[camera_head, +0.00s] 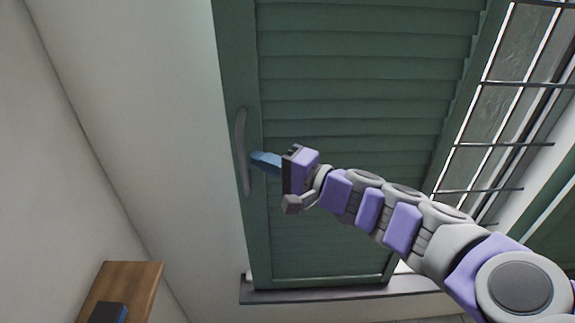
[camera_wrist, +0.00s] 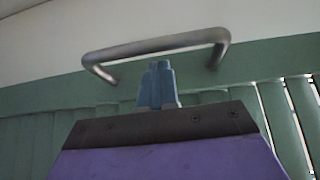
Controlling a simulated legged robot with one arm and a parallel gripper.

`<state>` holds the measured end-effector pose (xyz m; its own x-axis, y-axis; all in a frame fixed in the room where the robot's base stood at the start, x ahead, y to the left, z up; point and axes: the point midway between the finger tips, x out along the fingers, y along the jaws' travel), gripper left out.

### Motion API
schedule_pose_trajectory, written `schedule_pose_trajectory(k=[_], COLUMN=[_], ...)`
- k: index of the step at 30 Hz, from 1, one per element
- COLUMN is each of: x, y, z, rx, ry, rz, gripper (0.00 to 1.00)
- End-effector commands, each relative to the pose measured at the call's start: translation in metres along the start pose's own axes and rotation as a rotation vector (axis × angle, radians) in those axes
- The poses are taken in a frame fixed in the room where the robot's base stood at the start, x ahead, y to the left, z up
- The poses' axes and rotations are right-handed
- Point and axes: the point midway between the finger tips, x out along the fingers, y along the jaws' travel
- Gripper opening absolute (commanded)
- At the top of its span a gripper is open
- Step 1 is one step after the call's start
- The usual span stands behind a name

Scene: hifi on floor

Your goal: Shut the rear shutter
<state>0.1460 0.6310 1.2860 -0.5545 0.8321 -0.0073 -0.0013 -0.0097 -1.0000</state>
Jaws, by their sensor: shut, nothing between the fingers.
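The green louvred shutter (camera_head: 350,100) stands swung away from the barred window, angled toward the wall on the left. Its grey bar handle (camera_head: 241,150) is on the left edge; in the wrist view the metal handle (camera_wrist: 155,46) arches above the fingers. My gripper (camera_head: 256,160) has blue fingers held together with nothing between them. The fingertips are close to the handle, and in the wrist view my gripper (camera_wrist: 158,68) sits just below the bar, between its two ends. I cannot tell whether they touch it.
The window with dark bars (camera_head: 505,100) is at the right. A dark sill (camera_head: 315,294) runs under the shutter. A wooden surface (camera_head: 130,280) with a dark object (camera_head: 108,312) stands at lower left. The pale wall (camera_head: 90,120) is bare.

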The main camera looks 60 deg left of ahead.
Motion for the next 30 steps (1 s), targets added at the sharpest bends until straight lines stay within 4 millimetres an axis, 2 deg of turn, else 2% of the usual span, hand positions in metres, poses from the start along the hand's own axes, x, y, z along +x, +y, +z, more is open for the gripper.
schedule_pose_trajectory(k=[2,9,22,26,30], x=[0.007,0.011,0.008,0.0,-0.019], y=[-0.002,-0.008,-0.015,-0.017,-0.014], z=[0.01,0.027,0.041,0.041,0.032], rx=[-0.002,-0.006,-0.018,-0.02,-0.018], ry=[-0.005,-0.008,-0.021,-0.022,-0.011], rz=[-0.006,-0.012,-0.018,-0.02,-0.017], gripper=[0.0,0.0,0.0,0.0,0.0])
